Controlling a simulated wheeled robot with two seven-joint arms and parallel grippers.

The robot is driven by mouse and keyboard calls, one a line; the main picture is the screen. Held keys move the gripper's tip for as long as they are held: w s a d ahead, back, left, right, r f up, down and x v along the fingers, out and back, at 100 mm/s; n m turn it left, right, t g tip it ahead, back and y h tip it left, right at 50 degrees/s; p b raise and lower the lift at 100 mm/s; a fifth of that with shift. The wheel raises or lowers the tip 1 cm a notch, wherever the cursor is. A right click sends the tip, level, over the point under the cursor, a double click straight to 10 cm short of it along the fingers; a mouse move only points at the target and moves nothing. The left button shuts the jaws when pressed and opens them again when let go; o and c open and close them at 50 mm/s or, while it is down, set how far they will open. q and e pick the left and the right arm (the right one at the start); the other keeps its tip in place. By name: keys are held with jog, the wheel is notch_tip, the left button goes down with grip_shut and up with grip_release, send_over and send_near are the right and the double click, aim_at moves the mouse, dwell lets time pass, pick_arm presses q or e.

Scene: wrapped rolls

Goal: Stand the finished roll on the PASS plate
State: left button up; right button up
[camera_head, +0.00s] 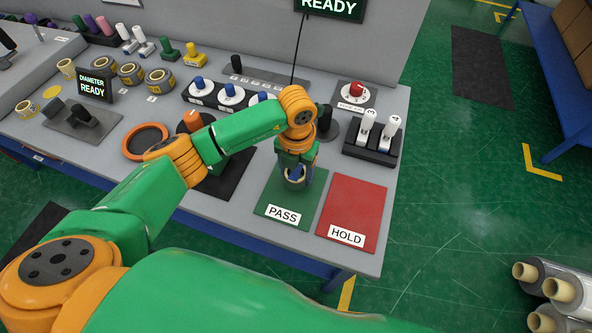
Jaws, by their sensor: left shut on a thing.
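The green PASS plate (276,196) lies near the front right of the grey bench, left of the red HOLD plate (352,208). My left gripper (296,173) points down over the upper part of the PASS plate. It is shut on the roll (294,184), of which a pale rim shows below the fingers. The gripper hides much of the roll. I cannot tell whether the roll's bottom touches the plate. My right gripper is not in view.
An orange ring (128,147) lies on the bench left of my arm. A black holder (371,145) with white-handled parts stands behind the HOLD plate. A red knob (356,89) and a DIAMETER READY display (94,86) stand farther back. Several rolls lie at the back left.

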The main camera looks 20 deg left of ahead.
pick_arm(q)
jog(key=shift+f, duration=0.85)
jog(key=o, duration=1.4)
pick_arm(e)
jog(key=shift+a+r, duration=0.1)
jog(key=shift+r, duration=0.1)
pick_arm(q)
jog(key=shift+r, duration=0.1)
jog(key=shift+r, duration=0.25)
notch_tip(320, 180, up, 12)
jog(key=shift+f+b, duration=0.1)
jog(key=shift+b, duration=1.15)
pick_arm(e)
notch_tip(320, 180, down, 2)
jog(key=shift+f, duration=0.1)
